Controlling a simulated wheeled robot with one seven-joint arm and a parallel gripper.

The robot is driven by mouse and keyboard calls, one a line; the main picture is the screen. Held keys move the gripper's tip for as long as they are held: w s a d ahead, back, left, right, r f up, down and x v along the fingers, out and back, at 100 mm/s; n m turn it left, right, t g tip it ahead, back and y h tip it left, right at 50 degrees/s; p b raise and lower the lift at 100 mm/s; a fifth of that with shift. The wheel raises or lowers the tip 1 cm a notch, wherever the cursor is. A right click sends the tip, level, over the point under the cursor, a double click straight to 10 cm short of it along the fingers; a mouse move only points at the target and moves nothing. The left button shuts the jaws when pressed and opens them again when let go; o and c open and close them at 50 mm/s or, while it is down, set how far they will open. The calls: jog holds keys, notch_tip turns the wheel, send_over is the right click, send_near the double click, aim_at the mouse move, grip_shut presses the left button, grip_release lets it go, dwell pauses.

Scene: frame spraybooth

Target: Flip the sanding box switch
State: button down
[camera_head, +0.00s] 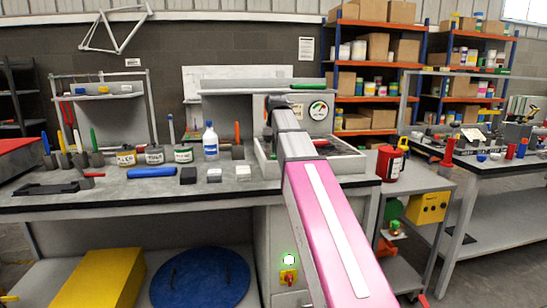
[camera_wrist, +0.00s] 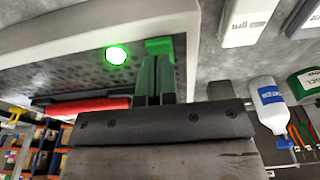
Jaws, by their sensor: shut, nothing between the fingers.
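The sanding box (camera_head: 355,165) is a pale-rimmed tray on the bench, with a grey back panel and a round gauge (camera_head: 318,110). In the wrist view, its pale rim (camera_wrist: 150,28) borders a dark perforated surface, with a glowing green lamp (camera_wrist: 116,55) close by. My gripper (camera_wrist: 154,62) is shut and empty. Its fingertips are at a green piece (camera_wrist: 160,45) beside the rim, which may be the switch. I cannot tell whether they touch it. In the head view my arm covers part of the box and my fingers cannot be made out.
A red-handled object (camera_wrist: 90,105) lies near my fingers. Bottles and jars, including a blue-labelled white bottle (camera_head: 210,142), stand left of the box. A red canister (camera_head: 390,163) stands to the right. Below the bench is a yellow-and-red control (camera_head: 289,276) under a lit lamp (camera_head: 289,259).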

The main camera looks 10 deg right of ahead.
jog(key=shift+f, duration=1)
dwell(0.5)
jog(key=shift+r, duration=3.55)
